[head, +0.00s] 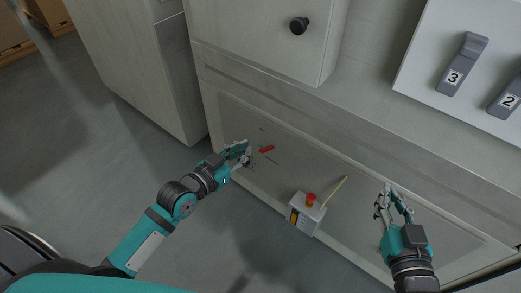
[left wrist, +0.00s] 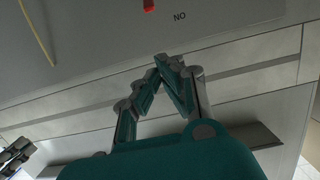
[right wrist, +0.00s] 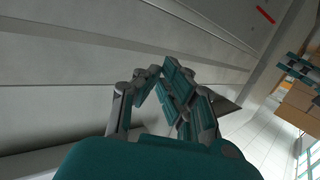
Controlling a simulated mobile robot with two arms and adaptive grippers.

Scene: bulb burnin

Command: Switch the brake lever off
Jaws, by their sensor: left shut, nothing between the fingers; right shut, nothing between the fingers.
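The red brake lever (head: 266,149) lies on the grey panel (head: 300,158) of the cabinet front, with small dark labels near it. Its red end shows at the top edge of the left wrist view (left wrist: 149,5), beside a label that reads "NO" from there. It also shows in the right wrist view (right wrist: 266,14). My left gripper (head: 244,154) is shut and empty, just left of the lever and apart from it. My right gripper (head: 389,193) is shut and empty, far to the right in front of the panel.
A grey box with a red button (head: 310,198) and a thin yellow cord (head: 336,190) stands between my grippers. A drawer with a black knob (head: 299,26) is above. Switches numbered 3 (head: 461,66) and 2 (head: 508,98) sit on a white board at upper right.

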